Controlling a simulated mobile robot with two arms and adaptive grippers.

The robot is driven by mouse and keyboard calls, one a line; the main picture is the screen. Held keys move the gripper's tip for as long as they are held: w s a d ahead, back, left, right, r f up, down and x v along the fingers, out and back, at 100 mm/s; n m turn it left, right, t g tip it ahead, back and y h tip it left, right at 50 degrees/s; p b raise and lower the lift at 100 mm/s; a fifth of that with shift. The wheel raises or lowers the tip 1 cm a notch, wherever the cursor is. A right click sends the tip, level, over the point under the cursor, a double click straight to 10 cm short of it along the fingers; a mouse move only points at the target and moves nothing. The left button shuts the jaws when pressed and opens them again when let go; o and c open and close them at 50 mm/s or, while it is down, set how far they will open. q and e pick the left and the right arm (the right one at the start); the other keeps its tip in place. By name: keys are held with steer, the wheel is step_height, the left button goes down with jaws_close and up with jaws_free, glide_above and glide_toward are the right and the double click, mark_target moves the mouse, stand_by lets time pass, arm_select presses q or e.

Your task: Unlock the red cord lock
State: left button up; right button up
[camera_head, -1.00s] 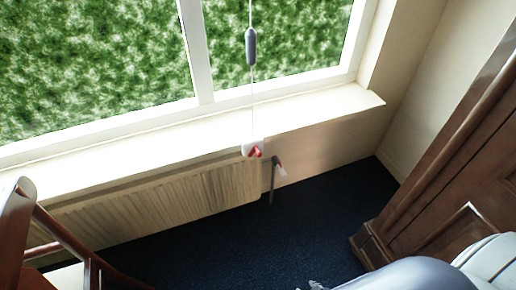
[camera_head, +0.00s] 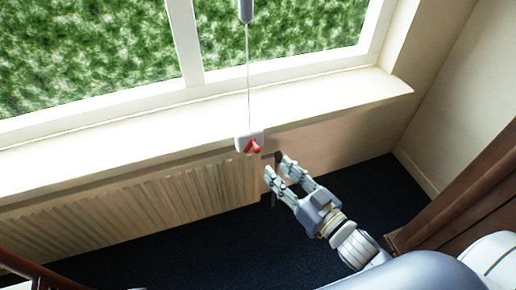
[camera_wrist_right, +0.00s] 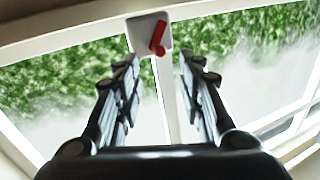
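The red cord lock (camera_head: 253,146) sits on a small white plate (camera_head: 241,142) at the front edge of the window sill, with a thin cord running up from it. My right gripper (camera_head: 279,166) is open and empty, just below and to the right of the lock, apart from it in the head view. In the right wrist view the red lock (camera_wrist_right: 157,38) and its white plate (camera_wrist_right: 140,35) show ahead, above the gap between the two open fingers (camera_wrist_right: 159,68). My left gripper is not in view.
A grey cord weight (camera_head: 246,10) hangs on the cord above the lock. The white sill (camera_head: 340,95) runs below the window, with a ribbed radiator (camera_head: 150,205) under it. Dark wooden furniture (camera_head: 470,205) stands at the right. Dark blue floor lies below.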

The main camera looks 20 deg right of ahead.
mark_target(259, 152)
steer(key=x, duration=0.8)
steer(key=shift+w+a+b, duration=0.15)
steer(key=shift+w+b, duration=0.25)
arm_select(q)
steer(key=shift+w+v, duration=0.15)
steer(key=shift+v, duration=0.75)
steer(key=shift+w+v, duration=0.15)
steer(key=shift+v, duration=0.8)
arm_select(e)
steer(key=shift+w+a, duration=0.25)
steer(key=shift+w, duration=0.35)
